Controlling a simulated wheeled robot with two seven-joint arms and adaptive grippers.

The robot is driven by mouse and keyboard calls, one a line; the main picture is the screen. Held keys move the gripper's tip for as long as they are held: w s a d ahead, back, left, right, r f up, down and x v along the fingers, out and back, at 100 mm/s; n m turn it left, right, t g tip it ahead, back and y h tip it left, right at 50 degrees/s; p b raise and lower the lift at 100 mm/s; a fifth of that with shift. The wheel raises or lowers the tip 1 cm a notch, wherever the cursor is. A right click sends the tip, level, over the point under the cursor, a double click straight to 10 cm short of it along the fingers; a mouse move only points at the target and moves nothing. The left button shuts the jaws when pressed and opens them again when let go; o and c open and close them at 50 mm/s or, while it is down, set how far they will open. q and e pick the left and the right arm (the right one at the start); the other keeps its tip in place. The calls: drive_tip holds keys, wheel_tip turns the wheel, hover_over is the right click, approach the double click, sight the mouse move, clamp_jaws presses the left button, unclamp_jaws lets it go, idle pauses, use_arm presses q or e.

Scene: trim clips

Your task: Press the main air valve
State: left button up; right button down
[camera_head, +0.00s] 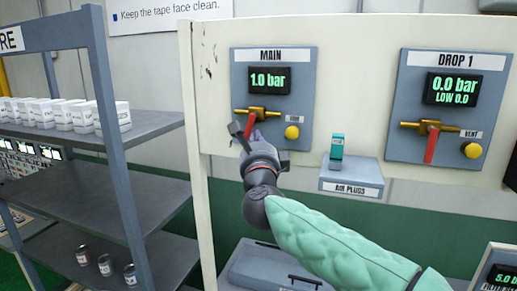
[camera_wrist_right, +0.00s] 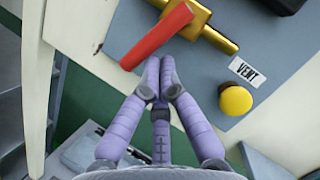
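The main air valve (camera_head: 266,113) is a brass fitting with a red lever on the grey MAIN panel (camera_head: 302,68). Its display (camera_head: 269,80) reads 1.0 bar. In the right wrist view the red lever (camera_wrist_right: 160,33) slants down to the left from the brass body (camera_wrist_right: 212,30). My right gripper (camera_head: 254,134) is at the lever and partly hides it in the head view. In the right wrist view its purple fingers (camera_wrist_right: 159,72) are together at the tips, with nothing between them. The tips are right beside the lever; I cannot tell whether they touch. My left gripper is not in view.
A yellow VENT button (camera_head: 292,132) is right of the valve and also shows in the right wrist view (camera_wrist_right: 235,100). The DROP 1 panel (camera_head: 397,145) reads 0.0 bar. An air plugs box (camera_head: 350,177) sits between them, lower down. A shelf rack (camera_head: 110,110) stands left.

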drive_tip(key=a+m+h+b, duration=0.1)
drive_tip(key=m+b, duration=0.1)
drive_tip(key=b, duration=0.1)
drive_tip(key=m+t+b, duration=0.1)
drive_tip(key=m+b, duration=0.1)
drive_tip(key=w+a+m+h+b, duration=0.1)
drive_tip(key=m+b, duration=0.2)
drive_tip(key=shift+a+f+t+h+b, duration=0.15)
drive_tip(key=shift+a+t+h+b, duration=0.15)
drive_tip(key=shift+a+t, duration=0.1)
drive_tip(key=shift+w+a+r+m+h+b, duration=0.1)
drive_tip(key=shift+a+r+m+h+b, duration=0.2)
drive_tip(key=shift+m+h, duration=0.8)
drive_tip(key=shift+w+a+r+m+h+b, duration=0.15)
drive_tip(key=shift+a+m+h+b, duration=0.3)
drive_tip(key=shift+m, duration=1.1)
drive_tip(key=shift+w+a+r+m+h+b, duration=0.1)
drive_tip(key=shift+a+r+m+h+b, duration=0.15)
drive_tip(key=shift+m+h, duration=0.85)
drive_tip(key=shift+m+y, duration=0.25)
drive_tip(key=shift+m, duration=0.2)
drive_tip(key=shift+s, duration=0.1)
